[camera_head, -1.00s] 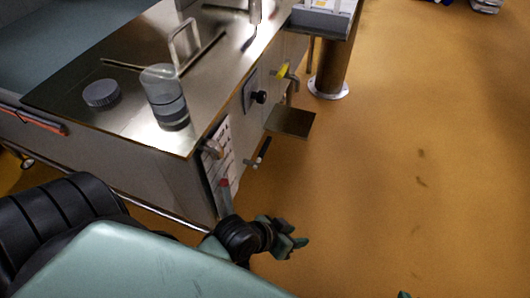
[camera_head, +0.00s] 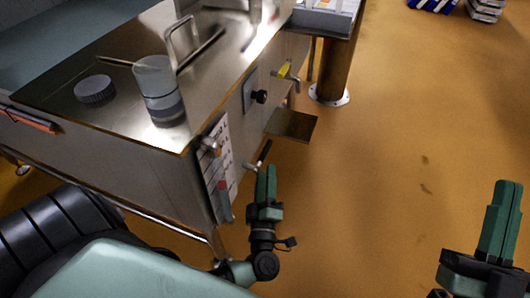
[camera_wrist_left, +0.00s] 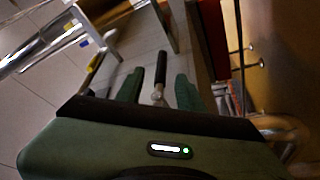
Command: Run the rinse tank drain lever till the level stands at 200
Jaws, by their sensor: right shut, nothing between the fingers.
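The steel rinse tank (camera_head: 130,160) stands at left in the head view. A white level scale (camera_head: 216,150) with a red mark is on its end; its figures are too small to read. A small lever with a black handle (camera_head: 264,151) sticks out low beside the scale. My left gripper (camera_head: 266,170) is open, its fingertips just below the handle in the head view. In the left wrist view the black handle (camera_wrist_left: 162,68) shows between the two spread fingers, apparently not gripped. My right gripper (camera_head: 507,190) is shut and empty over the floor at right.
A yellow-handled tap (camera_head: 284,71), a black knob (camera_head: 261,97) and a small plate (camera_head: 291,125) project from the tank side near the lever. A clear cylinder (camera_head: 158,85) and grey cap (camera_head: 95,90) are on top. Open floor (camera_head: 390,130) lies right.

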